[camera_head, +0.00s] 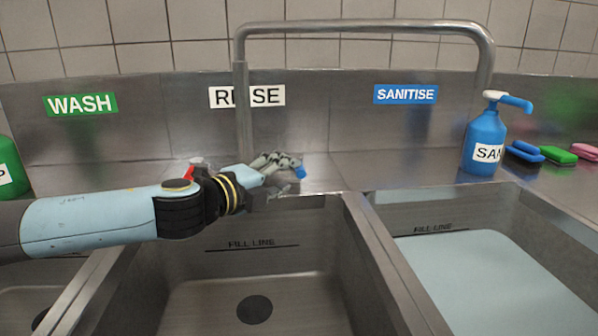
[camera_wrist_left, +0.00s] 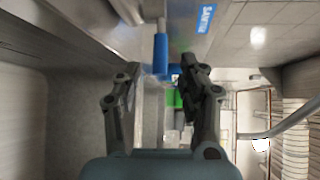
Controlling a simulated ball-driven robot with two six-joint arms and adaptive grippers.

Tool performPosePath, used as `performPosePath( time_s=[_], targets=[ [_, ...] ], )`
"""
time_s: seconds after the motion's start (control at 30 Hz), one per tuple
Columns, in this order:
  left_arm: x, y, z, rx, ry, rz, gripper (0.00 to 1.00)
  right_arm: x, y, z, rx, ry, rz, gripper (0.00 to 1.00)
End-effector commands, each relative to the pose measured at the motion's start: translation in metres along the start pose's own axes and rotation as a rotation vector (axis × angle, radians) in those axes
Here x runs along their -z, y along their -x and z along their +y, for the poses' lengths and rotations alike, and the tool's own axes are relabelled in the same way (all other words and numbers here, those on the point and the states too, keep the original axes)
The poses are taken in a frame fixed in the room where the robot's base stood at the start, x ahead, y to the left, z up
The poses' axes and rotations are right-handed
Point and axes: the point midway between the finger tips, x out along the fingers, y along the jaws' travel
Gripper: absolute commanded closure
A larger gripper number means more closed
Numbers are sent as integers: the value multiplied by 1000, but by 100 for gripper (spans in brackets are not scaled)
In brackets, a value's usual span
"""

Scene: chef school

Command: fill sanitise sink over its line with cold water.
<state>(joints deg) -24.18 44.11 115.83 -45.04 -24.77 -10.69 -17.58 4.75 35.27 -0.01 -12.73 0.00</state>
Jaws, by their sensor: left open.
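The sanitise sink (camera_head: 570,220) is at the right under the blue SANITISE sign (camera_head: 405,94). Pale water (camera_head: 490,275) stands in it, its far edge just below the fill line (camera_head: 440,230). The metal tap spout (camera_head: 365,26) arches to the right, its end behind the blue bottle; I see no running stream. A blue tap handle (camera_head: 299,172) is at my left gripper's fingertips; a blue bar, seemingly this handle, shows in the left wrist view (camera_wrist_left: 160,52). My left gripper (camera_head: 284,174) is open, also seen in the wrist view (camera_wrist_left: 160,92). Contact is unclear.
A red tap handle (camera_head: 193,168) is partly behind my left wrist. The rinse sink (camera_head: 200,300) below my gripper looks empty. A blue sanitiser bottle (camera_head: 484,140) and several coloured sponges (camera_head: 558,156) stand on the right ledge. A green bottle (camera_head: 10,168) is at the left edge.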

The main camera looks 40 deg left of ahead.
Motion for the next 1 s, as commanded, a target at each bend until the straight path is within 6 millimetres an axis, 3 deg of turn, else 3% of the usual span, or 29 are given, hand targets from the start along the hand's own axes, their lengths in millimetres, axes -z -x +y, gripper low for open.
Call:
performPosePath(
  time_s=[0.1, 0.3, 0.7, 1.0],
  targets=[
    [0, -24, -1, 3, 6, -3, 59, 3, 0, 1, -1, 0, 4, 59],
    [0, -49, -2, 2, 3, -1, 59, 10, 2, 1, -1, -1, 15, 59],
    [0, -56, 0, 1, 0, 1, 60, 10, 3, -3, 4, -2, 16, 59],
    [0, -56, 0, 0, 0, 1, 100, 10, 3, -5, 6, -3, 15, 59]
  ],
)
